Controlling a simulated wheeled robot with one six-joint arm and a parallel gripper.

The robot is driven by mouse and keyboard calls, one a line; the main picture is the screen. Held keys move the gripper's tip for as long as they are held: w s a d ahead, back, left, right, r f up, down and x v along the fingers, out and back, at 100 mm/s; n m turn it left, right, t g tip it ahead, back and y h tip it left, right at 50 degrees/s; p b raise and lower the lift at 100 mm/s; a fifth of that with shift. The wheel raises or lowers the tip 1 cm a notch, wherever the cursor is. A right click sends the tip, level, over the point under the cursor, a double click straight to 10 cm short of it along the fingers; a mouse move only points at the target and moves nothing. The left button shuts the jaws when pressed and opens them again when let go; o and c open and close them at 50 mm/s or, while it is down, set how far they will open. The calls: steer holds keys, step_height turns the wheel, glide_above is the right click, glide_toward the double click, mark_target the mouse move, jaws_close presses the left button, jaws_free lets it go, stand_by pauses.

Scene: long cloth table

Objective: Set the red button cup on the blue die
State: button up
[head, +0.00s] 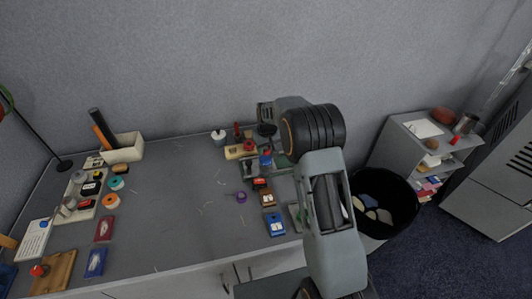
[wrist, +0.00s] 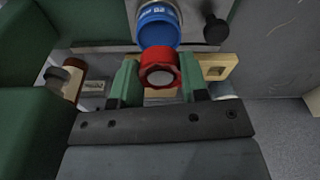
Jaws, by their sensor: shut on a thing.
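The red button cup (wrist: 158,66) is a red ring-like piece with a pale round centre. In the wrist view it sits between the two green fingertips of my gripper (wrist: 158,80), which is shut on it. The blue die (wrist: 158,27) is a round blue piece just beyond the cup at the top of the wrist view. The cup overlaps its near edge in the picture; I cannot tell whether they touch. In the head view a small blue patch (head: 266,151) shows beside my gripper, and my arm hides much of that area.
A black knob (wrist: 215,29) and a pale wooden block (wrist: 219,66) stand right of the die. On the table are a purple roll (head: 241,197), a blue card box (head: 275,224) and a white bin (head: 122,148). The table's middle is mostly clear. A black basket (head: 408,190) stands off its right end.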

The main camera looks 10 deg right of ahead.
mark_target(266, 149)
steer(key=shift+f, duration=1.6)
steer(key=shift+f, duration=0.15)
